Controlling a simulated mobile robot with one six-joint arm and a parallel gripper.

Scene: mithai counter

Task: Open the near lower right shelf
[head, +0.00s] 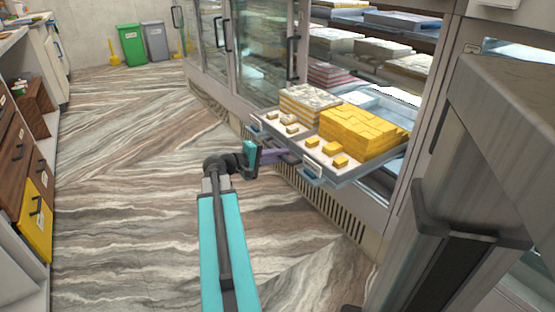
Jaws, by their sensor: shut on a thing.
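The near lower right shelf (352,177) sticks out of the glass display case into the aisle. It is a grey tray bearing yellow block sweets (365,128) on its right and white-and-brown layered sweets (308,104) on its left, with small loose pieces near its front. My gripper (280,157) is at the shelf's front edge, reaching in from the left. It is shut on the shelf's front handle; the exact contact is small and partly hidden by the gripper.
The display case has upper shelves of sweets (333,42) and closed glass doors with dark handles (291,58). A large grey panel (500,140) stands close at right. Drawers (37,212) line the left. Green and grey bins (131,44) stand far back. The marbled floor (130,190) between is clear.

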